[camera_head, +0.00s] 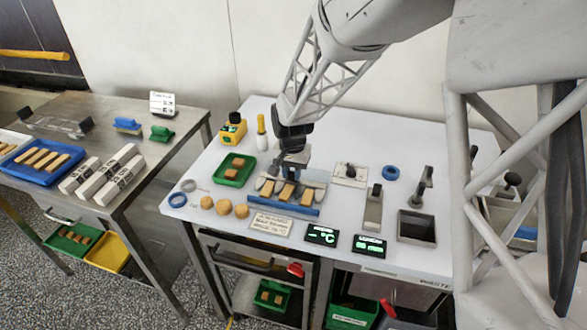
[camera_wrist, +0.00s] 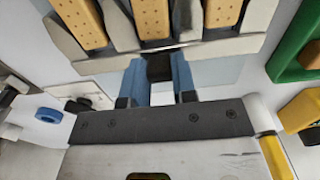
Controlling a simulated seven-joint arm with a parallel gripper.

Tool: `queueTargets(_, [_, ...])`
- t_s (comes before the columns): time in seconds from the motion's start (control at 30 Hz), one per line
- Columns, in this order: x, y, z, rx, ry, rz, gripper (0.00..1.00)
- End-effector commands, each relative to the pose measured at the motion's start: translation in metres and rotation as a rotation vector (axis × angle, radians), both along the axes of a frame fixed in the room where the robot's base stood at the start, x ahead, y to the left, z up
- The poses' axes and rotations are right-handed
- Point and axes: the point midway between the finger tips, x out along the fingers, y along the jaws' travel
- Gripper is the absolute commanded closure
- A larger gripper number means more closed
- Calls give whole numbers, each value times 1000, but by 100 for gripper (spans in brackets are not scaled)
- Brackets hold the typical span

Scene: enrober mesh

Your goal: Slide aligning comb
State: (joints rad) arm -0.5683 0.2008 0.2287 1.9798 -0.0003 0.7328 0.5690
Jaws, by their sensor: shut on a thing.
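The aligning comb (camera_wrist: 212,53) is a pale grey bar with teeth, close in front of my gripper in the wrist view. Its teeth stand between several tan biscuits (camera_wrist: 222,12), which lie lengthwise in the gaps. My gripper (camera_wrist: 159,75) has blue fingertips shut on the comb's small dark handle (camera_wrist: 160,67). In the head view my gripper (camera_head: 293,162) points down at the back of the comb. Biscuits (camera_head: 287,191) show in a row in front of it. My gripper hides part of the comb's back there.
A blue bar (camera_head: 283,208) runs along the front of the biscuit row. A green tray (camera_head: 234,170) stands to the left, with round tan pieces (camera_head: 224,207) in front of it. A grey plate with a dark knob (camera_head: 350,174) lies to the right. A metal side table (camera_head: 150,118) stands further left.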

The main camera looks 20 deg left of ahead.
Motion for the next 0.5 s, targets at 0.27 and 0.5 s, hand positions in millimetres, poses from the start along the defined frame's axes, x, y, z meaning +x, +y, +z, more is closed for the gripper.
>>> queueTargets(0.27, [-22,0,1,1,-1,2,100])
queueTargets(0.5, [-24,0,0,0,1,1,100])
